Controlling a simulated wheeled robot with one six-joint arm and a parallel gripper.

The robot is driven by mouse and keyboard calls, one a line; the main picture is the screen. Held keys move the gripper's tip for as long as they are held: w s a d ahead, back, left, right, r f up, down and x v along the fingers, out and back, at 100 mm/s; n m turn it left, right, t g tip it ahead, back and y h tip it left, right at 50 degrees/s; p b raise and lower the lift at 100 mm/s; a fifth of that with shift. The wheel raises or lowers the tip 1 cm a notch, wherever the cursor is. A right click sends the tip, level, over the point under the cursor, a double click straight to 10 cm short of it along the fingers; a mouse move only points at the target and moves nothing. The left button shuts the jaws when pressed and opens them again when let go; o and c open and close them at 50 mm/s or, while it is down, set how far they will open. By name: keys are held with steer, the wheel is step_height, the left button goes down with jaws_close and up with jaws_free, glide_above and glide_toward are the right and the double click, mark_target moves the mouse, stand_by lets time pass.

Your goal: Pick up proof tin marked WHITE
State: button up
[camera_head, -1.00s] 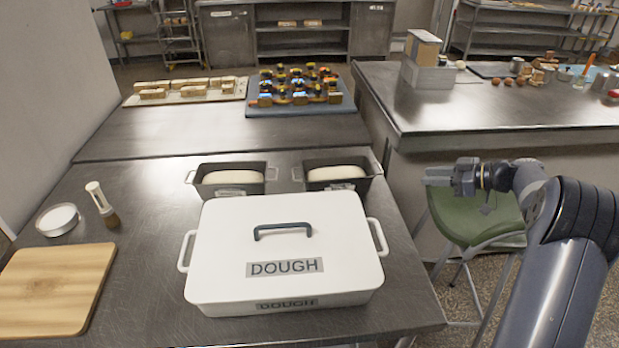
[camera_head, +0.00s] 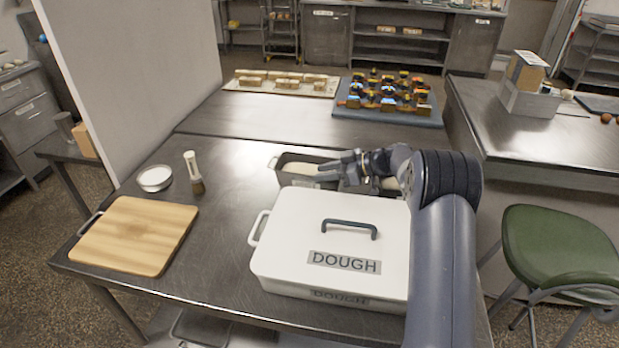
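Two dark loaf tins with pale dough stand behind the white DOUGH box. The left tin (camera_head: 284,177) shows its rim and left handle; its right part is behind my gripper. The right tin is mostly hidden by my arm, with only a bit of pale dough (camera_head: 390,183) showing. No WHITE marking is readable on either tin. My gripper (camera_head: 318,172) points left over the right part of the left tin, its fingers apart with nothing seen between them. Whether it touches the tin I cannot tell.
The lidded white DOUGH box (camera_head: 290,240) stands directly in front of the tins. A cutting board (camera_head: 135,235), a round white dish (camera_head: 154,178) and a brush (camera_head: 194,172) are at left. Trays of bread (camera_head: 310,86) and dark items (camera_head: 388,115) lie behind. A green stool (camera_head: 558,245) is at right.

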steer(key=x, duration=0.4)
steer(key=shift+p, duration=0.4)
steer(key=shift+d, duration=0.1)
steer(key=shift+c, duration=0.2)
jaws_close()
stand_by(0.5)
